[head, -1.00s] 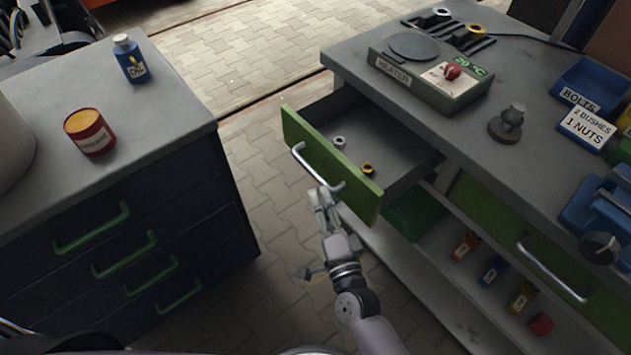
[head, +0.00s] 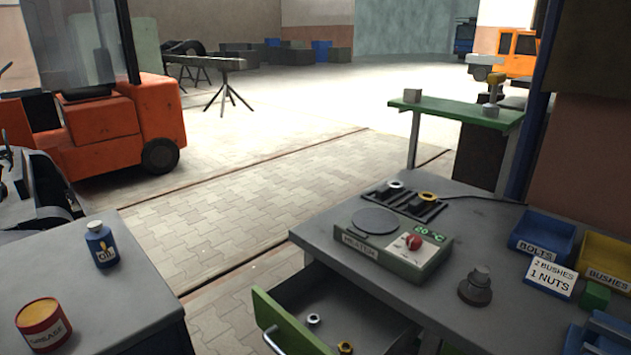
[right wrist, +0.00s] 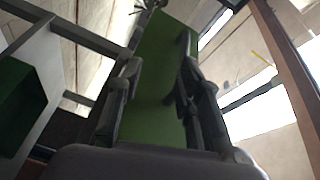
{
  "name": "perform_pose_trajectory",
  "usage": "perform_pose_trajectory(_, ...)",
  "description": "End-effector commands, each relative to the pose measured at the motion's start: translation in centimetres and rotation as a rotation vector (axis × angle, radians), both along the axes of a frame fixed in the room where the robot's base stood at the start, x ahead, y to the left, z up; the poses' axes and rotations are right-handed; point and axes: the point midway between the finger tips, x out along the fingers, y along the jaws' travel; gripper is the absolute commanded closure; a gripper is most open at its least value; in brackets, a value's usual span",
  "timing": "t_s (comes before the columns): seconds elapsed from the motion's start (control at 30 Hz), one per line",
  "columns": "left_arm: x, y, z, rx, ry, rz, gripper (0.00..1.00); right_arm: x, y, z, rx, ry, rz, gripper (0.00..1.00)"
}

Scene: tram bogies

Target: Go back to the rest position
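My right gripper (right wrist: 158,78) shows in the right wrist view with its two fingers spread apart. A green panel (right wrist: 160,45) lies beyond and between the fingers; I cannot tell for sure that it is the drawer front, and no object is visibly gripped. The open drawer (head: 275,325) with its green front stands at the bottom of the head view. It holds a silver nut-like ring (head: 313,320) and a brass one (head: 345,348).
The workbench (head: 480,215) on the right carries a heater (head: 390,250), a blue bolts bin (head: 541,235) and a metal part (head: 475,288). The left cabinet top (head: 120,275) holds an oil bottle (head: 102,245) and a grease tin (head: 43,325). An orange forklift (head: 105,130) stands behind. Paved floor between is clear.

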Motion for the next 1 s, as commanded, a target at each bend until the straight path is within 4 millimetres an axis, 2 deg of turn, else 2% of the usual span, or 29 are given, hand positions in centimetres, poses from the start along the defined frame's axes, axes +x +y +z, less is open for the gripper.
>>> perform_pose_trajectory(0.03, 0.0, 0.0, 0.2, 0.0, 0.0, 0.0, 0.48, -0.4, -0.5, -2.7, -0.078, 0.034, 0.007, 0.67)
perform_pose_trajectory(0.17, 0.0, 0.0, 0.6, 0.0, 0.0, 0.0, 0.48, -2.3, -3.0, -11.4, -0.348, 0.142, 0.055, 0.67)
perform_pose_trajectory(0.2, 0.0, 0.0, 0.7, 0.0, 0.0, 0.0, 0.48, -3.2, -4.0, -14.2, -0.435, 0.179, 0.076, 0.67)
perform_pose_trajectory(0.27, 0.0, 0.0, 0.9, 0.0, -0.001, 0.0, 0.48, -4.9, -5.6, -18.2, -0.558, 0.238, 0.115, 0.67)
perform_pose_trajectory(0.3, 0.0, 0.0, 1.0, 0.0, -0.001, 0.0, 0.48, -6.2, -6.8, -20.7, -0.636, 0.278, 0.142, 0.67)
perform_pose_trajectory(0.37, 0.0, 0.0, 1.2, 0.0, -0.001, 0.0, 0.48, -8.5, -8.8, -24.3, -0.749, 0.339, 0.189, 0.67)
perform_pose_trajectory(0.4, 0.0, 0.0, 1.3, 0.0, -0.001, 0.0, 0.48, -10.2, -10.1, -26.5, -0.819, 0.381, 0.225, 0.67)
perform_pose_trajectory(0.47, 0.0, 0.0, 1.4, 0.0, -0.001, 0.0, 0.48, -12.9, -12.2, -29.6, -0.92, 0.444, 0.283, 0.67)
perform_pose_trajectory(0.5, 0.0, 0.0, 1.5, 0.0, -0.001, 0.0, 0.48, -15.0, -13.7, -31.5, -0.983, 0.489, 0.325, 0.67)
perform_pose_trajectory(0.63, 0.0, 0.0, 1.9, 0.0, -0.001, 0.001, 0.48, -22.1, -18.3, -36.4, -1.161, 0.628, 0.479, 0.67)
perform_pose_trajectory(0.7, 0.0, 0.0, 2.0, 0.0, -0.001, 0.001, 0.48, -25.9, -20.5, -38.2, -1.232, 0.696, 0.564, 0.67)
perform_pose_trajectory(0.8, 0.0, 0.0, 2.2, 0.0, -0.001, 0.001, 0.48, -30.5, -22.9, -39.7, -1.305, 0.773, 0.672, 0.67)
perform_pose_trajectory(0.9, 0.0, 0.0, 2.3, 0.0, -0.001, 0.001, 0.48, -33.7, -24.5, -40.5, -1.347, 0.824, 0.749, 0.67)
perform_pose_trajectory(1.0, 0.0, 0.0, 2.3, 0.0, -0.001, 0.001, 0.48, -35.3, -25.2, -40.8, -1.366, 0.849, 0.789, 0.67)
